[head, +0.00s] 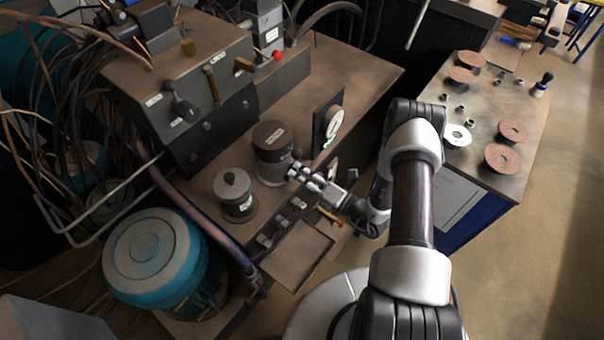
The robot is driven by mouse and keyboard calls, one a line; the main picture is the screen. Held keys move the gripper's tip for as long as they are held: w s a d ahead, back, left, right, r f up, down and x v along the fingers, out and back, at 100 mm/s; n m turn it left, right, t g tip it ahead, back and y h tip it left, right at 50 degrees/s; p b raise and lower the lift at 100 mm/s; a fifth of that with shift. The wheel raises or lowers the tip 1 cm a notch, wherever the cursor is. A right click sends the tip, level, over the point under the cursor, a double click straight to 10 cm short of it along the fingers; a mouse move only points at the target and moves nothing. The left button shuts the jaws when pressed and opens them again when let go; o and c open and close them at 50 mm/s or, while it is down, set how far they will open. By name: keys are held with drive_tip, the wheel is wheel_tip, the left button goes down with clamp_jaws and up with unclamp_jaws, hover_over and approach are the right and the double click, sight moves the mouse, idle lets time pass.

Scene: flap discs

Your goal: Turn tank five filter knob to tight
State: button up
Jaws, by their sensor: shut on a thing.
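A larger grey canister (272,152) with a dark lid and a small label stands upright on the brown bench. My gripper (293,173) reaches in from the right, low at the canister's right front side. Its jaws are shut on a small part there, which looks like the filter knob, mostly hidden by the fingers. A smaller canister (235,195) with a dark round knob on top stands to the left, apart from my gripper. The labels are too small to read, so I cannot tell which tank is number five or how the knob is set.
An upright dial panel (328,122) stands close behind my gripper. Small switches (281,222) and a flat tray (297,256) lie in front. A lever cabinet (190,90) is behind left, a teal motor (152,250) left. Discs lie on the right table (495,110).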

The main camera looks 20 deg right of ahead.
idle(0.4)
drive_tip(key=o, duration=1.1)
drive_tip(key=v, duration=1.2)
